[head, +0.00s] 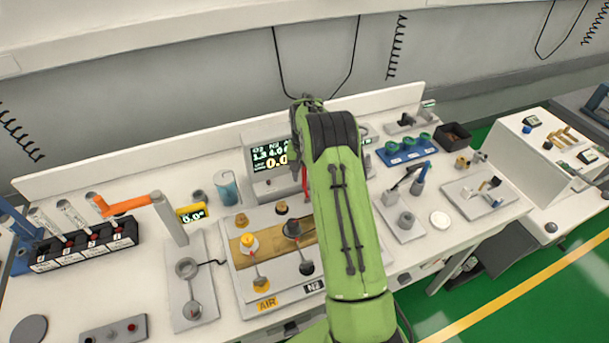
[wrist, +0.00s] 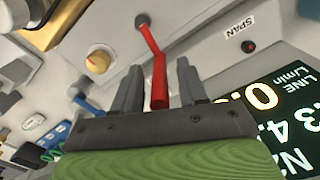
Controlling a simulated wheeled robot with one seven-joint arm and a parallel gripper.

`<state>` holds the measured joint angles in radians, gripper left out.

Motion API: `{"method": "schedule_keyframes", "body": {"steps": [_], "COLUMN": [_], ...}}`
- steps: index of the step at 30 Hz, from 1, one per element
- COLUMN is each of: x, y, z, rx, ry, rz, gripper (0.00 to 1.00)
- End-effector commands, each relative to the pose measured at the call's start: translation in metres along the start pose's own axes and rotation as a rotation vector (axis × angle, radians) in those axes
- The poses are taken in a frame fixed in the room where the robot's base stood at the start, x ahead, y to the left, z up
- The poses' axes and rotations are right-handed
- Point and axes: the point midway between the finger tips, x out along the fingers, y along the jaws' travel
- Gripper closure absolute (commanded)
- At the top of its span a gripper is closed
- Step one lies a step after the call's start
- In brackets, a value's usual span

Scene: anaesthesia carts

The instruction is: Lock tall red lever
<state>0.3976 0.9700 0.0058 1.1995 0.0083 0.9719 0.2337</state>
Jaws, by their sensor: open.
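The tall red lever (wrist: 155,65) is in the middle of the wrist view. My gripper (wrist: 157,82) is open, with one grey finger on each side of the lever and a visible gap to each. The lever's lower end is hidden by the gripper's dark palm.
A yellow knob (wrist: 97,62) and a blue lever (wrist: 88,106) are left of my gripper in the wrist view. A SPAN label (wrist: 239,23) and a lit display (wrist: 285,110) are on the right. An orange lever (head: 125,205) stands at the left of the bench.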

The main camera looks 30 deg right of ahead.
Motion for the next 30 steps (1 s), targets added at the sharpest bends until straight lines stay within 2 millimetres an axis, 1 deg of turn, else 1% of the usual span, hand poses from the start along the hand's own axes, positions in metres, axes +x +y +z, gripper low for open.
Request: {"method": "schedule_keyframes", "body": {"steps": [7, 8, 15, 16, 20, 26, 30], "x": [0.0022, 0.0022, 0.0019, 0.0018, 0.0017, 0.0018, 0.0015], "y": [0.0, 0.0, 0.0, 0.0, -0.0002, -0.0078, -0.0092], "z": [0.0001, 0.0001, 0.0001, 0.0001, 0.0001, 0.003, 0.0036], "rx": [0.0, 0.0, 0.0, 0.0, -0.003, -0.175, -0.208], "ry": [0.0, 0.0, 0.0, 0.0, 0.0, 0.0, 0.0], "rz": [0.0, 0.0, 0.0, 0.0, 0.0, 0.001, 0.0], "gripper": [0.58, 0.59, 0.96, 1.0, 1.0, 1.0, 1.0]}}
